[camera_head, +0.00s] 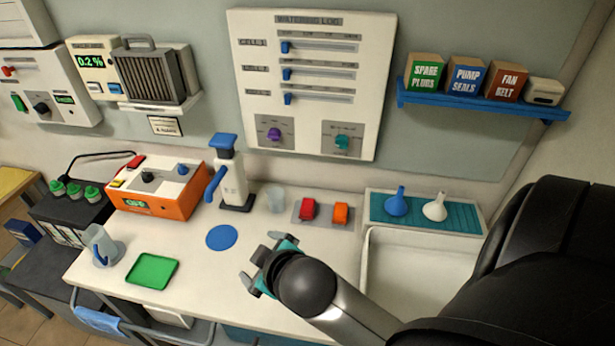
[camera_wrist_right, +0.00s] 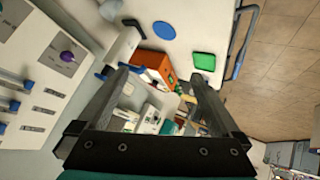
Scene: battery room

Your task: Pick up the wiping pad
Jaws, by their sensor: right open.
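No item is clearly recognisable as the wiping pad. A blue cloth (camera_head: 98,320) hangs over the rail at the counter's front left. A flat blue disc (camera_head: 221,237) lies on the counter, and it also shows in the right wrist view (camera_wrist_right: 164,30). A green square with a raised rim (camera_head: 152,271) lies left of the disc; the right wrist view shows it too (camera_wrist_right: 204,62). My right gripper (camera_head: 259,262) is open and empty, above the counter right of the disc. Its spread fingers (camera_wrist_right: 160,78) show in the wrist view. My left gripper is not in view.
An orange device (camera_head: 165,200) and a blue-handled white dispenser (camera_head: 234,180) stand at the back of the white counter. A clear jug (camera_head: 101,246) stands at the left. Red and orange switches (camera_head: 323,212) sit left of a sink (camera_head: 415,260). The counter between disc and green square is clear.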

